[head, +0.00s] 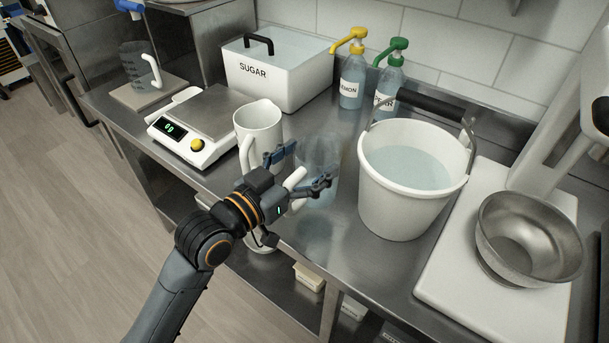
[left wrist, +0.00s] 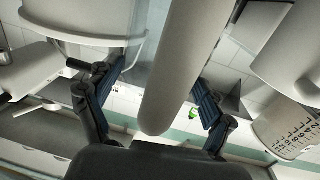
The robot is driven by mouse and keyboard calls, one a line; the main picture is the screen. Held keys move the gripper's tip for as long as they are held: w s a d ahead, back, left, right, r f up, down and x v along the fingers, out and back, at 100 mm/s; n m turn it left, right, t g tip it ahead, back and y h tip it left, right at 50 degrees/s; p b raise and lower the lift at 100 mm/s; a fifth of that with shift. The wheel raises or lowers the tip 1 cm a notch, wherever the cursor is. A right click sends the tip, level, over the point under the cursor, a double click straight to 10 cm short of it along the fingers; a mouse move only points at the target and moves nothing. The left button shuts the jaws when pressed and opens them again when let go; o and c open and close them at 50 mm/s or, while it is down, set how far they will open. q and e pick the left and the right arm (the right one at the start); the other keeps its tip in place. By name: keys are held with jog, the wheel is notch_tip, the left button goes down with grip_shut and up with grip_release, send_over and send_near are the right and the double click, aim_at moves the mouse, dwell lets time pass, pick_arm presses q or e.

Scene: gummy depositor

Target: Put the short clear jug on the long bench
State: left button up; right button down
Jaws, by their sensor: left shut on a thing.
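A clear jug (head: 322,152) with a thick white handle (head: 295,179) is at the middle of the head view, between a white jug and a bucket. Its see-through body is faint and partly hidden by my fingers. My left gripper (head: 306,168) is shut on the handle, one finger on each side. In the left wrist view the handle (left wrist: 180,70) runs large and pale between the fingers. The steel bench (head: 335,235) lies under these things. I cannot tell whether the jug touches it. My right gripper is not in view.
The white jug (head: 260,122) stands close left and the water-filled bucket (head: 395,190) close right. Behind are a scale (head: 205,118), a sugar bin (head: 285,80) and two pump bottles. Another clear jug (head: 133,62) is at far left; a steel bowl (head: 520,245) sits right.

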aim_at(305, 176)
pick_arm(q)
jog(key=w+f, duration=0.2)
jog(key=shift+w+a+f, duration=0.1)
jog(key=shift+a+f, duration=0.05)
jog(key=shift+f, duration=0.15)
jog(key=f, duration=0.3)
jog(key=shift+w+a, duration=0.1)
jog(key=shift+w, duration=0.1)
jog(key=shift+f, duration=0.4)
jog(key=o, duration=1.6)
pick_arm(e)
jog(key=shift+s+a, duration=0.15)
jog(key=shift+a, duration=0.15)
pick_arm(q)
jog(key=shift+r, duration=0.1)
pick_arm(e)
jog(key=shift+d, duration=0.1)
